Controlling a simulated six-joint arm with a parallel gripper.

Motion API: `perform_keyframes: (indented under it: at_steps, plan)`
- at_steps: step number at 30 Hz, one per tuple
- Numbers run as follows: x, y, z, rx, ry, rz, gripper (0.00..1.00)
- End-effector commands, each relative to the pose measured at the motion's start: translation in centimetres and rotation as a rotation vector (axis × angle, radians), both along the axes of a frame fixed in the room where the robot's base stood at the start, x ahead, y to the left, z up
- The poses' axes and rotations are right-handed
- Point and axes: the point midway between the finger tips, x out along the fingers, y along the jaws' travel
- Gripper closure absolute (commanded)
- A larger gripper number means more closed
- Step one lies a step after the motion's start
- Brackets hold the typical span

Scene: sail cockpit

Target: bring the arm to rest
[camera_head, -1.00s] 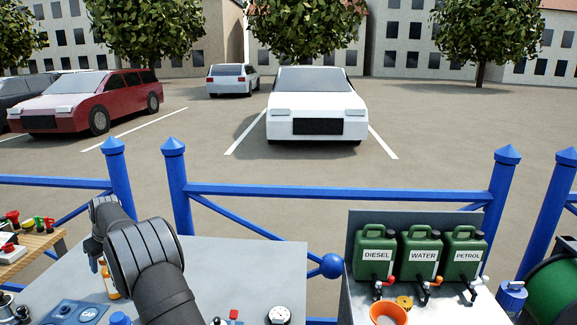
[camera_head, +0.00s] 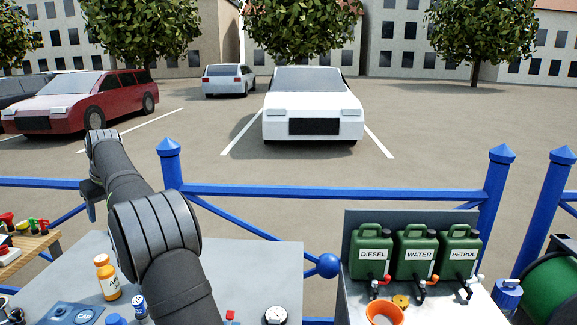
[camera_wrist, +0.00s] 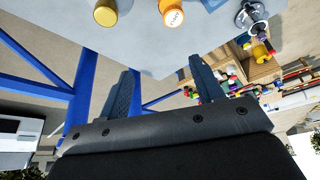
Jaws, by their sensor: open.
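My gripper (camera_wrist: 160,85) is open and empty in the wrist view, its two dark fingers apart with blue fence and pavement behind them. In the head view my arm rises over the left part of the grey table (camera_head: 250,262). Its wrist end is at the upper left, above the table and near the blue fence; the fingertips are hard to make out there. An orange bottle with a white label (camera_head: 107,278) stands upright on the table, clear of the arm. Its orange top also shows in the wrist view (camera_wrist: 172,10).
A blue fence (camera_head: 330,191) runs behind the table. Green canisters (camera_head: 415,250) and an orange funnel (camera_head: 384,315) stand at the right. A gauge (camera_head: 276,315) and a blue-white can (camera_head: 140,306) are on the table. A wooden bench (camera_head: 35,248) with coloured buttons is at the left.

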Motion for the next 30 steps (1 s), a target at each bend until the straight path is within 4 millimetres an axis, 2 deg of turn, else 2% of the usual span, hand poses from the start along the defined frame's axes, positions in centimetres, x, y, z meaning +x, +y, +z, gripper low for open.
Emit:
perform_keyframes:
  at_steps: [1, 7, 15, 30]
  plan:
    - [0.0, -0.9, 0.8, 0.001, -0.001, -0.014, 0.39]
    - [0.7, -4.4, 2.7, 0.0, -0.001, -0.084, 0.39]
    - [2.5, -9.5, 3.4, 0.0, 0.0, -0.185, 0.39]
    - [5.7, -18.9, 2.2, -0.001, 0.001, -0.368, 0.39]
